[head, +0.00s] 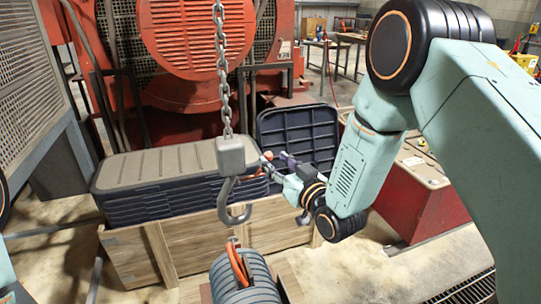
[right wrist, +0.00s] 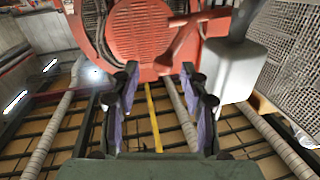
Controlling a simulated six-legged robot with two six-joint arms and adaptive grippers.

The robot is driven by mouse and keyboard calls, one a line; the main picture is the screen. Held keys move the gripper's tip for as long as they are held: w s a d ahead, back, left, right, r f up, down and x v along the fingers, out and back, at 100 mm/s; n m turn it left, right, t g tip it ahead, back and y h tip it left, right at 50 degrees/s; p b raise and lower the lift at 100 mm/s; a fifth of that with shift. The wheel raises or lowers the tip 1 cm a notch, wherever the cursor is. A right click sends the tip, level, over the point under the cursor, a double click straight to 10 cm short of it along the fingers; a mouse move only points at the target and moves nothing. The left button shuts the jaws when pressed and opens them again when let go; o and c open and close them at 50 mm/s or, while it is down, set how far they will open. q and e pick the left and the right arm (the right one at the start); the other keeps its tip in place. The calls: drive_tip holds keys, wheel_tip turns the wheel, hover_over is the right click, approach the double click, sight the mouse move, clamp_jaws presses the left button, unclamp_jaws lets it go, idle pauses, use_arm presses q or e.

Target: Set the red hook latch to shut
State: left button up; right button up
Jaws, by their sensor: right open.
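A grey hook (head: 235,205) hangs below a grey block (head: 231,154) on a chain. A small red-orange knob (head: 268,155), which seems to belong to the red latch, shows just right of the block. In the right wrist view a red bar (right wrist: 186,36) with a knobbed end lies beyond the fingertips, beside the grey block (right wrist: 238,68). My right gripper (head: 272,166) is just right of the hook block. In the right wrist view its fingers (right wrist: 160,84) are apart with nothing between them. I cannot tell the latch's exact setting. My left gripper is out of view.
Stacked dark trays with a grey ribbed top (head: 175,165) sit on a wooden crate (head: 135,255) behind the hook. A dark upright lid (head: 300,135) stands behind my right gripper. A grey coil (head: 245,282) with an orange sling (head: 238,262) lies below the hook.

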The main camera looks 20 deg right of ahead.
sight(268, 159)
drive_tip(key=shift+w+a, duration=0.4)
drive_tip(key=shift+w, duration=0.2)
drive_tip(key=shift+w+a, duration=0.4)
drive_tip(key=shift+w, duration=0.55)
drive_tip(key=shift+w+d, duration=0.35)
drive_tip(key=shift+d, duration=0.05)
drive_tip(key=shift+a, duration=0.4)
drive_tip(key=c, duration=0.3)
drive_tip(key=shift+d, duration=0.3)
drive_tip(key=c, duration=0.3)
drive_tip(key=shift+a, duration=0.2)
clamp_jaws()
